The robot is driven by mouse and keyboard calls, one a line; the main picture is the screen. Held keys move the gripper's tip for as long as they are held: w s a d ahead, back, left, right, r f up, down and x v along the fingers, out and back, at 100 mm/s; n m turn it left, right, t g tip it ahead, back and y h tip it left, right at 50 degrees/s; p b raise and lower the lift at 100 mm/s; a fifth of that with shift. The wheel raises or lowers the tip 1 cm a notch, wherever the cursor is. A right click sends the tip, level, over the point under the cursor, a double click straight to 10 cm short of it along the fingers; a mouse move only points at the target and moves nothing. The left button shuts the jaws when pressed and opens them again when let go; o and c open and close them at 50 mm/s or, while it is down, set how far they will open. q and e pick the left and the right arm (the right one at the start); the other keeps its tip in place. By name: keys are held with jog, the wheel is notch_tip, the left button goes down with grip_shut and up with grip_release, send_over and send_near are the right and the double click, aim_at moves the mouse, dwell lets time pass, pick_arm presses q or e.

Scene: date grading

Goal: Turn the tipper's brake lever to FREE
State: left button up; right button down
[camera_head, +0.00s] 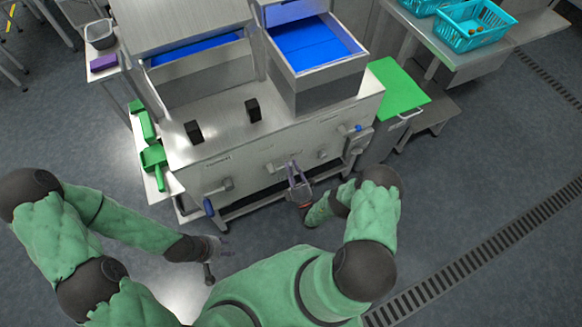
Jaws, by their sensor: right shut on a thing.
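The tipper seems to be the steel machine (240,150) in the middle, with several small levers and handles along its front panel. My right gripper (292,169) is at the middle of that panel, shut on a small lever or handle there. The fingers hide most of what they hold, so I cannot tell for certain that it is the brake lever. The panel's labels are too small to read, so the lever's setting does not show. My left gripper (226,246) is low in front of the machine, apart from it, open and empty.
A blue-knobbed handle (358,128) is on the panel's right, and a blue-ended handle (208,207) at its lower left. Two black blocks stand on the steel top. A narrow side table with green tools (153,158) is at left, a green board (398,88) at right. Floor at right is clear.

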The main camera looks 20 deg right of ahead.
jog(key=shift+a+f, duration=0.1)
jog(key=shift+a, duration=0.05)
jog(key=c, duration=1.3)
grip_release()
jog(key=v, duration=0.7)
jog(key=shift+s, duration=0.25)
jog(key=shift+f, duration=0.1)
